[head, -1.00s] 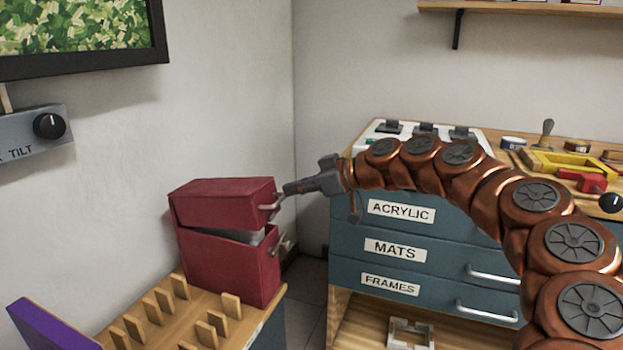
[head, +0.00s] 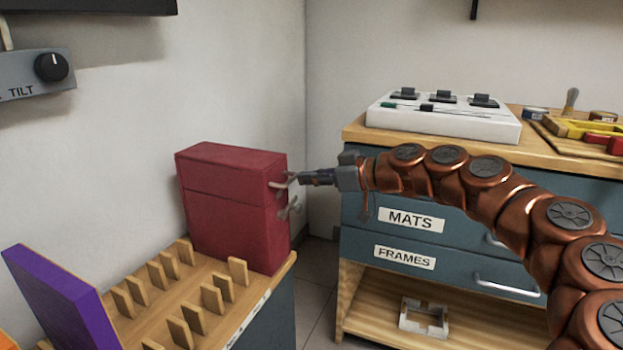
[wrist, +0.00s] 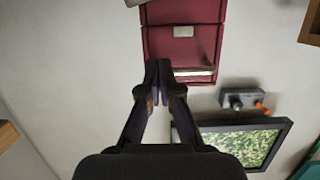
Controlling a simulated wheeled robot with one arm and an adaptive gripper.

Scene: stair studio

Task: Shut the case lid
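The red case (head: 235,225) stands upright on the wooden slotted rack top. Its lid (head: 228,172) sits level on the body, with only a thin seam line between them in the head view. Pale metal fittings (head: 291,208) stick out from the case's right side. My gripper (head: 297,180) is at the lid's right side, close to the upper fitting; whether it touches cannot be told. In the wrist view my fingertips (wrist: 159,68) are together, with nothing clearly between them. The red case (wrist: 180,45) fills the top middle there, with a pale strip across it.
The rack (head: 175,290) has several wooden pegs, and a purple panel (head: 62,300) leans at its left. A blue drawer cabinet (head: 455,250) with a white switch box (head: 440,118) stands right. A tilt knob panel (head: 35,75) is on the left wall. Floor shows between rack and cabinet.

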